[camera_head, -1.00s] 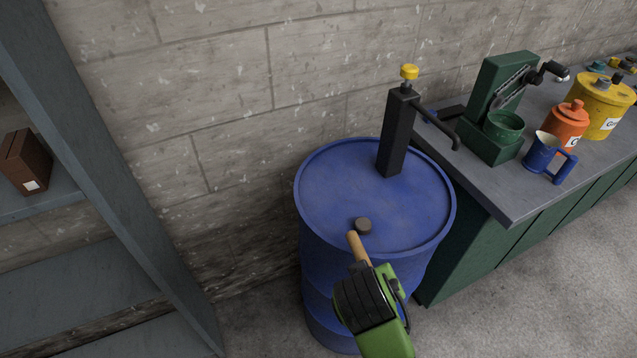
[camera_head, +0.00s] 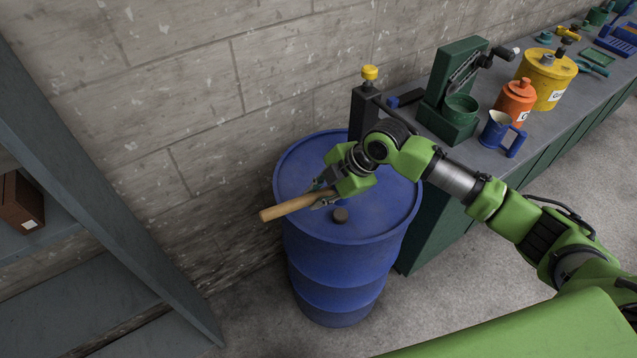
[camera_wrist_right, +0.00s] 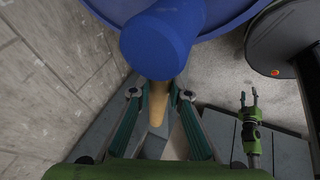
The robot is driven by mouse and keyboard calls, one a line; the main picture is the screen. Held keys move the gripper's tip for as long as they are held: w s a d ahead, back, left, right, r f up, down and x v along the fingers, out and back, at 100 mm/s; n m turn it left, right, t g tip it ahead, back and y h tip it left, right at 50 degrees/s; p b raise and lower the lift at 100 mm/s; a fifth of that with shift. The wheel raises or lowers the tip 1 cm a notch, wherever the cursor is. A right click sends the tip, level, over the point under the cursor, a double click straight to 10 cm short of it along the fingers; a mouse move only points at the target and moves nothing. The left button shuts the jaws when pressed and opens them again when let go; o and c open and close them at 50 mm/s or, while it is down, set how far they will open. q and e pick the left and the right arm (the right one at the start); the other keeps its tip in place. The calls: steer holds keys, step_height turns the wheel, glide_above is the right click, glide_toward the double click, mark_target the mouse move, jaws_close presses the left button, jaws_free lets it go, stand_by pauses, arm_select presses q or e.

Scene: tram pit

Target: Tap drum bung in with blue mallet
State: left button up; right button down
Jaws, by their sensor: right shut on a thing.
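The blue drum (camera_head: 335,265) stands against the wall, its lid facing up. My right gripper (camera_head: 320,197) is above the lid, shut on the mallet's tan wooden handle (camera_head: 285,208), whose end points left past the rim. The mallet's blue head (camera_wrist_right: 160,45) shows large in the right wrist view, beyond the fingers (camera_wrist_right: 158,95); in the head view my gripper hides it. I cannot tell its height over the lid. My left gripper (camera_wrist_right: 249,100) shows only in the wrist view, its fingers apart and empty.
A dark post with a yellow knob (camera_head: 369,73) rises behind my right gripper. The workbench to the right holds a green press (camera_head: 462,80), a blue mug (camera_head: 500,130), an orange canister (camera_head: 514,103) and a yellow canister (camera_head: 545,80). A grey shelf frame (camera_head: 110,200) stands left.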

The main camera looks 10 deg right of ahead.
steer(key=shift+w+d+r, duration=0.3)
steer(key=shift+d+r, duration=0.05)
steer(key=shift+r, duration=0.3)
steer(key=shift+r+p, duration=0.1)
steer(key=shift+p, duration=0.3)
step_height(320, 180, down, 5)
steer(key=b, duration=0.2)
steer(key=shift+f+b, duration=0.2)
steer(key=shift+b, duration=0.1)
